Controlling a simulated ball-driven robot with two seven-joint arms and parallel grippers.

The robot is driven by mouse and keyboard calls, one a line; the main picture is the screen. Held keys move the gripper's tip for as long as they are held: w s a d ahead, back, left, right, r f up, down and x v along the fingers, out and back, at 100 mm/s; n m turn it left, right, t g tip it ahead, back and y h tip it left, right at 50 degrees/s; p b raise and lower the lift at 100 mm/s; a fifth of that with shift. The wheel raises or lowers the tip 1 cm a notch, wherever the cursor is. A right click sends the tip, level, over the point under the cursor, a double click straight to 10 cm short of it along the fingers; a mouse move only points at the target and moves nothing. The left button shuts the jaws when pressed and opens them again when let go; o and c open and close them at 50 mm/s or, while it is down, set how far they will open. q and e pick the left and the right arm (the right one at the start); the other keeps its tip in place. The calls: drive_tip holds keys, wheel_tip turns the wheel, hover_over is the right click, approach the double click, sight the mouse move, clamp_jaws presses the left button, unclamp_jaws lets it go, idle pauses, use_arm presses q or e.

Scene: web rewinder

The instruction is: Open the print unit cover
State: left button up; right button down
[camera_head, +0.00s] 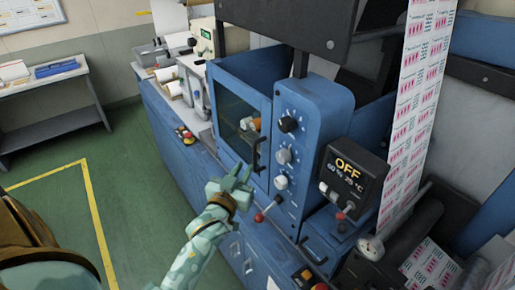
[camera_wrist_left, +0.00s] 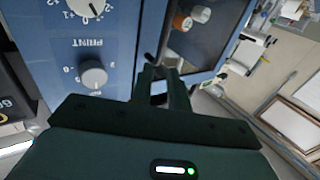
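The print unit cover is a blue-framed door with a dark window (camera_head: 237,118), and it is closed against the machine. Its black upright bar handle (camera_head: 257,155) is near the door's right edge. My left gripper (camera_head: 243,172) is just left of the handle's lower end, its fingers apart and pointing toward it. In the left wrist view the fingers (camera_wrist_left: 163,85) have a gap between them, in front of the cover's window (camera_wrist_left: 205,35). I cannot tell whether they touch the handle. My right gripper is in neither view.
An OFF display (camera_head: 347,170) and a printed web (camera_head: 412,105) are farther right. Green floor (camera_head: 55,165) is open at left.

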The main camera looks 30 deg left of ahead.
sight(254, 151)
use_arm(q)
drive_tip(key=w, duration=0.3)
drive_tip(key=w+a, duration=0.1)
drive_tip(key=w, duration=0.5)
drive_tip(key=shift+w+a, duration=0.2)
drive_tip(key=shift+a, duration=0.2)
drive_tip(key=shift+s, duration=0.1)
clamp_jaws()
